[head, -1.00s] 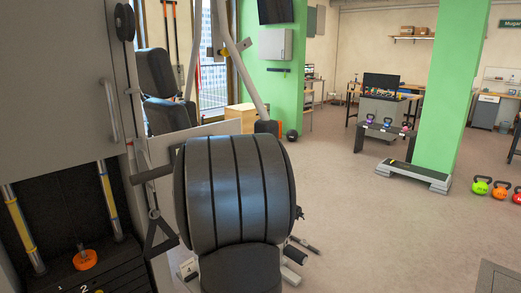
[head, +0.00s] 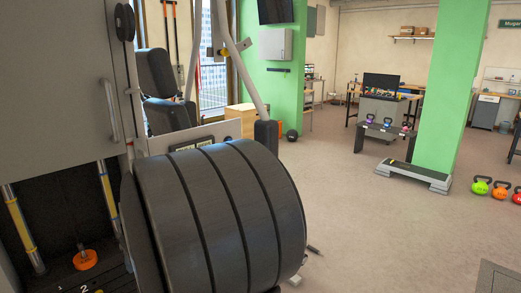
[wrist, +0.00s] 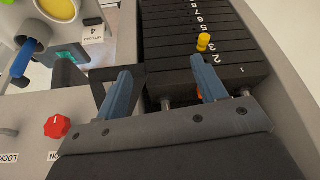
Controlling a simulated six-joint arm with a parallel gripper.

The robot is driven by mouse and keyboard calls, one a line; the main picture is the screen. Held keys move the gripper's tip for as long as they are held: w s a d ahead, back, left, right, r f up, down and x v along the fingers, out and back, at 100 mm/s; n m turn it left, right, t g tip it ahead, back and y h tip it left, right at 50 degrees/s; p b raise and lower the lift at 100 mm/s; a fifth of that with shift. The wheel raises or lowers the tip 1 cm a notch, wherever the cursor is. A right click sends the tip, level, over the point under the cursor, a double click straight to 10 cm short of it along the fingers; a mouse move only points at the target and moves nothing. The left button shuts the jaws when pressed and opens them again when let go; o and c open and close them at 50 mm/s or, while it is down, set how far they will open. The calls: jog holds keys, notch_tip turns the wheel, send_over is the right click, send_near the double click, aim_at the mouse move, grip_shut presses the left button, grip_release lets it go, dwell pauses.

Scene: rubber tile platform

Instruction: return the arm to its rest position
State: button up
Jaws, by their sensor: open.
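My gripper (wrist: 160,64) shows in the wrist view as two blue fingers, spread well apart with nothing held between them. Its fingers point toward a black numbered weight stack (wrist: 188,32), and the right fingertip appears close to a yellow knob (wrist: 203,42) there. I cannot tell whether they touch. In the head view a large dark ribbed rounded body, which looks like my arm, fills the lower middle. It hides my gripper and part of the weight machine (head: 60,80).
In the wrist view a panel at left carries a red knob (wrist: 56,127) and a blue-handled part (wrist: 22,62). In the head view an orange knob (head: 85,260) sits at lower left. Open floor (head: 370,230) lies right, with kettlebells (head: 481,185) and a step platform (head: 414,175) beyond.

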jog(key=shift+n, duration=0.6)
jog(key=shift+s+a+r, duration=0.25)
jog(key=shift+s+a, duration=0.25)
jog(key=shift+s, duration=0.15)
jog(key=shift+s+a+r, duration=0.3)
jog(key=shift+s+a, duration=0.25)
jog(key=shift+s, duration=0.15)
jog(key=shift+s+a+r, duration=0.25)
jog(key=shift+s+a, duration=0.25)
jog(key=shift+s, duration=0.15)
